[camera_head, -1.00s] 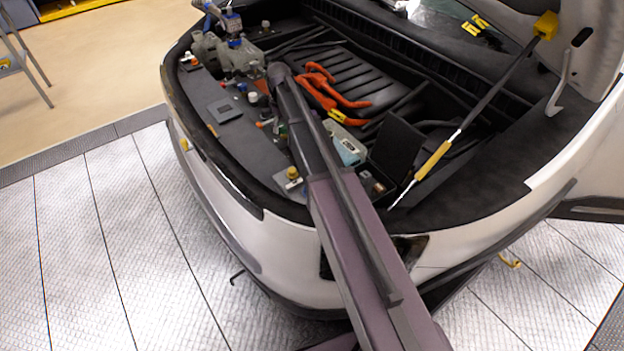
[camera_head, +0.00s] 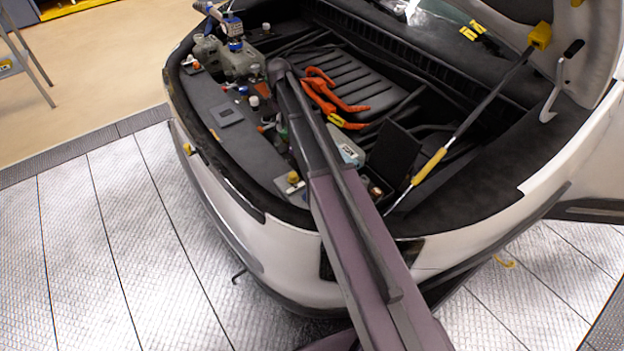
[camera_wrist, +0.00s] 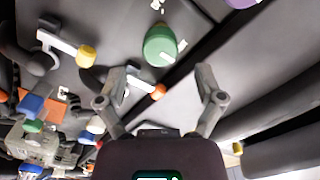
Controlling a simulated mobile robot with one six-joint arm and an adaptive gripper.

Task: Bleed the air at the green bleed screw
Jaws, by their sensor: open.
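A round green cap (camera_wrist: 160,45) with a white mark on its top shows in the wrist view, just beyond my fingertips; I take it for the bleed screw. My gripper (camera_wrist: 163,82) is open and empty, its two fingers spread to either side below the cap in the picture. No contact with it shows. In the head view a small green part (camera_head: 283,133) shows beside my arm, partly hidden by it. I cannot tell my gripper there.
An orange-tipped part (camera_wrist: 158,91) lies close to my left finger. A yellow-capped part (camera_wrist: 86,55) is farther left. Dark hoses run at the right. In the head view, orange cables (camera_head: 322,95) and a hood strut (camera_head: 470,120) lie right of my arm.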

